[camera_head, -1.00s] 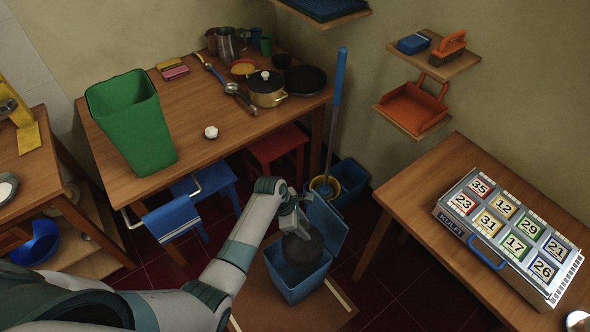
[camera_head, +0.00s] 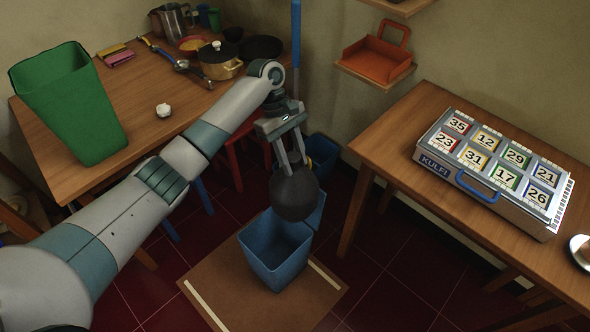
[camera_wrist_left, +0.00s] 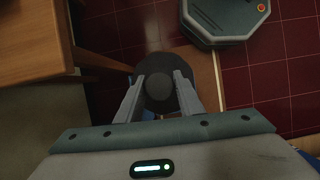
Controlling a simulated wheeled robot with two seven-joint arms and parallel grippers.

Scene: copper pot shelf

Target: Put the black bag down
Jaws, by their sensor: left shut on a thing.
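My left gripper (camera_head: 290,163) points down and is shut on the round black bag (camera_head: 295,198). The bag hangs just above the back right rim of the open blue bin (camera_head: 272,262), hiding part of that rim. The bin's lid stands open behind the bag, partly covered by it. In the left wrist view the bag (camera_wrist_left: 158,98) sits between the two fingers (camera_wrist_left: 158,85); the bin is mostly hidden there. My right gripper is not in view.
The bin stands on a brown mat (camera_head: 215,290) with pale strips on the dark red tiled floor. A wooden table (camera_head: 140,130) with a green bin (camera_head: 75,105) and cookware is at left. Another table (camera_head: 395,150) with a KULFI box (camera_head: 490,165) is at right. The floor in front is clear.

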